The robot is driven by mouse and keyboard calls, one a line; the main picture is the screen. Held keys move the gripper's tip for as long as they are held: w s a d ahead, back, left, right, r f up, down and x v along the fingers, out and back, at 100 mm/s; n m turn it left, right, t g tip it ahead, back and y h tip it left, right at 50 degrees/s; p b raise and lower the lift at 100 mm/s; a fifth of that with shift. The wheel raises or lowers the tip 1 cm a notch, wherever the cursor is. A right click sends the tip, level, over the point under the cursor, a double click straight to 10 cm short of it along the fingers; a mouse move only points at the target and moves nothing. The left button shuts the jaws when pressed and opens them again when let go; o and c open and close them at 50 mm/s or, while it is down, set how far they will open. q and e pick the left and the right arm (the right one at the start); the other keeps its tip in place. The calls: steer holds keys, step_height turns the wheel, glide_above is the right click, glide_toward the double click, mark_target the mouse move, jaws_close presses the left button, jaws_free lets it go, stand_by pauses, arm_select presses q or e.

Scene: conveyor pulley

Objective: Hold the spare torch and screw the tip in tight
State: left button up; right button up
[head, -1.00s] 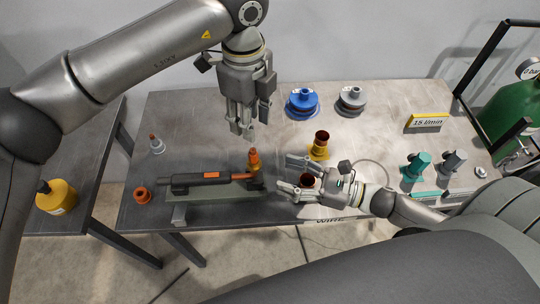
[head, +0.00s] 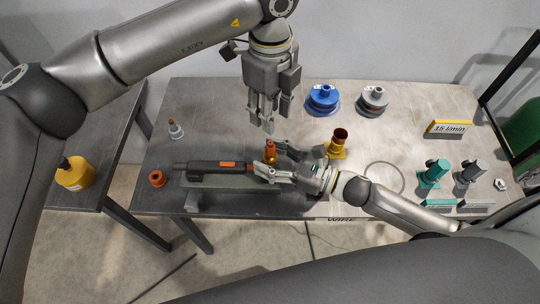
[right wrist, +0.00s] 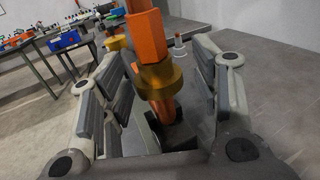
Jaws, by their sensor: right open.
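The spare torch (head: 207,167), with a dark body and an orange band, lies on a grey stand (head: 232,184) near the table's front edge. At its right end an orange and brass tip (head: 270,149) stands upright. In the right wrist view the orange hexagonal tip (right wrist: 146,38) sits above a brass collar (right wrist: 160,78) on an orange neck. My right gripper (head: 273,161) is open, with its fingers on both sides of the neck and collar. I cannot tell whether they touch. My left gripper (head: 265,122) points down, open and empty, above the tip.
An orange ring (head: 156,178) and a small white cone (head: 175,129) lie left of the torch. A brown-topped brass cup (head: 339,142) stands right of the tip. Blue (head: 323,99) and grey (head: 373,99) pulleys stand at the back. The middle right of the table holds a thin cable loop.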

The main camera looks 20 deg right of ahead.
jaws_close()
steer(key=c, duration=0.8)
jaws_free()
steer(key=shift+c, duration=0.2)
steer(key=shift+o, duration=1.1)
jaws_close()
